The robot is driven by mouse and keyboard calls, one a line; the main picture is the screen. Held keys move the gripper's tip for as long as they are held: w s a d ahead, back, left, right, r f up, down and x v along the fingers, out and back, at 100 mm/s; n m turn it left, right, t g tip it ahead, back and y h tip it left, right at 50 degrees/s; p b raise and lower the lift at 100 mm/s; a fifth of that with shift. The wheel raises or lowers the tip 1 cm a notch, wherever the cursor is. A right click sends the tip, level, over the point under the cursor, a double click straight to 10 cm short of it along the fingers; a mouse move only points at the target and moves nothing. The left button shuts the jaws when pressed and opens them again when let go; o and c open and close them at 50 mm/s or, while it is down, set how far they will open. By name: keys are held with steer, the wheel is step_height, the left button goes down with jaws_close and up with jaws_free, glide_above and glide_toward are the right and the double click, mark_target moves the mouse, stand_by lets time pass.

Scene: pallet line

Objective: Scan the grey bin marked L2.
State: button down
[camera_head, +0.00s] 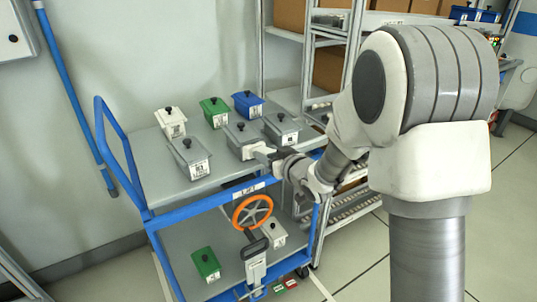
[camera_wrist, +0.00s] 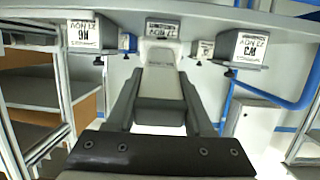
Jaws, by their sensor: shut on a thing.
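Three grey bins with dark knobs stand on the cart's upper shelf: a left one (camera_head: 186,150), a middle one (camera_head: 239,134) and a right one (camera_head: 281,126). Their labels are too small to read surely in the head view, so I cannot tell which is L2. My gripper (camera_head: 280,161) is shut on a light grey device, seemingly a scanner (camera_wrist: 160,80), in front of the middle bin. In the wrist view, upside down, the device points at the middle bin's label (camera_wrist: 162,28); contact cannot be told. Labelled bins flank it on the left (camera_wrist: 82,33) and right (camera_wrist: 246,45).
White (camera_head: 171,119), green (camera_head: 214,110) and blue (camera_head: 247,102) bins stand behind on the upper shelf. The blue-framed cart (camera_head: 150,222) has an orange handwheel (camera_head: 252,212) in front and a green bin (camera_head: 206,264) below. A rack (camera_head: 312,60) stands at the back right.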

steer(key=shift+w+a+f+b, duration=0.1)
steer(key=shift+w+a+b, duration=0.15)
steer(key=shift+w+b, duration=0.15)
stand_by(1.7)
steer(key=r+p+v, duration=0.1)
steer(key=v, duration=0.7)
steer(key=shift+p, duration=0.35)
steer(key=shift+w+f, duration=0.1)
